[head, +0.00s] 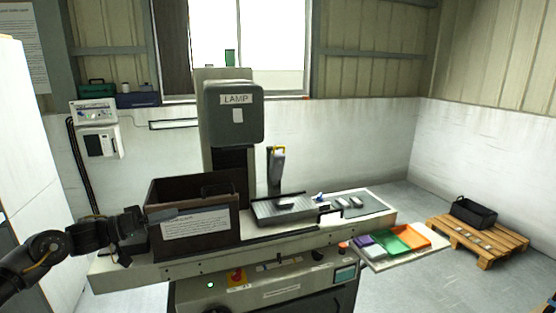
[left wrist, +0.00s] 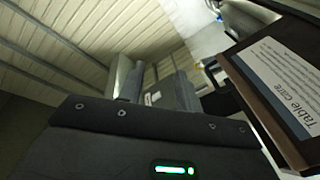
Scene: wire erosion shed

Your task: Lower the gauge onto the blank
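The gauge seems clear above the block. My left gripper (head: 165,214) is at the left end of the table, close to the dark open box and well left of the gauge. In the left wrist view its two fingers (left wrist: 160,75) stand apart with nothing seen held. My right gripper is out of view.
The dark box (head: 203,228) with a paper label stands between my left gripper and the plate; its "Table care" label (left wrist: 286,85) is near in the left wrist view. The LAMP column (head: 234,115) rises behind. Coloured trays (head: 409,237) are at right.

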